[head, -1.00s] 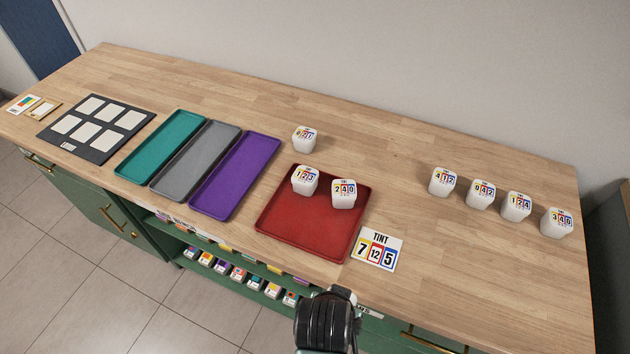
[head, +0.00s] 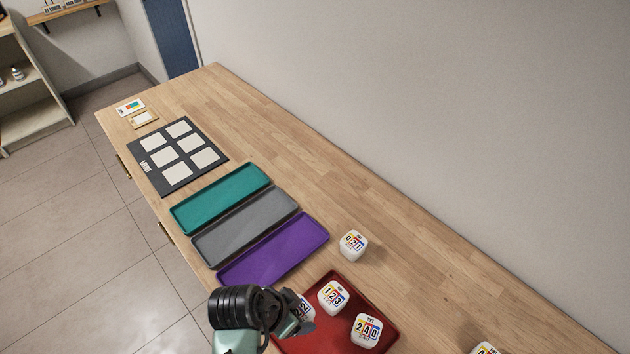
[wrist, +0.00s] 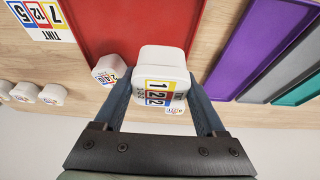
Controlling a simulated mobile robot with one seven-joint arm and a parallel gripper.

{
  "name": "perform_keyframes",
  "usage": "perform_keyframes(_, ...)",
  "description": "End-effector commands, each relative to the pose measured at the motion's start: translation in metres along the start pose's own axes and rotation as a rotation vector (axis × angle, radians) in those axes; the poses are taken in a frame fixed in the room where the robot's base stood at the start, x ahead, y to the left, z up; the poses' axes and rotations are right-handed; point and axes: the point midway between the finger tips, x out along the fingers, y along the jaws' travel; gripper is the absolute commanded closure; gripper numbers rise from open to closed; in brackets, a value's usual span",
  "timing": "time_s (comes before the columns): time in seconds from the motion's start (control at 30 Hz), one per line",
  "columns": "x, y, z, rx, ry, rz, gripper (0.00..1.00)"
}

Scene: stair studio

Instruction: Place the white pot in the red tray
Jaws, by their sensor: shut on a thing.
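My gripper (head: 301,319) is shut on a white pot (head: 306,305) with a coloured number label. In the wrist view this pot (wrist: 162,62) stands between the two fingers, its label reading 122. The red tray (head: 312,343) is at the bottom of the head view, partly behind my gripper; it also shows in the wrist view (wrist: 105,28). The held pot appears over the tray's front left part; its height above the tray cannot be told. Two other white pots, 123 (head: 334,296) and 240 (head: 367,330), stand in the tray.
A white pot (head: 353,245) stands on the bench behind the tray, and another (head: 486,349) at the bottom edge. Purple (head: 275,249), grey (head: 245,226) and teal (head: 221,197) trays lie left. A dark board (head: 178,158) lies beyond. The bench's back is clear.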

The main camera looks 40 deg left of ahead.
Motion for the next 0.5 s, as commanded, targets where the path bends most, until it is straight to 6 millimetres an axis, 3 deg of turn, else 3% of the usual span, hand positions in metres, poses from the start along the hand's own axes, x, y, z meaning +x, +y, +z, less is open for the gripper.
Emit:
perform_keyframes(0.2,0.036,0.001,0.016,-0.002,-0.004,0.003,0.88)
perform_keyframes(0.5,0.066,0.001,0.028,-0.001,-0.003,0.002,0.88)
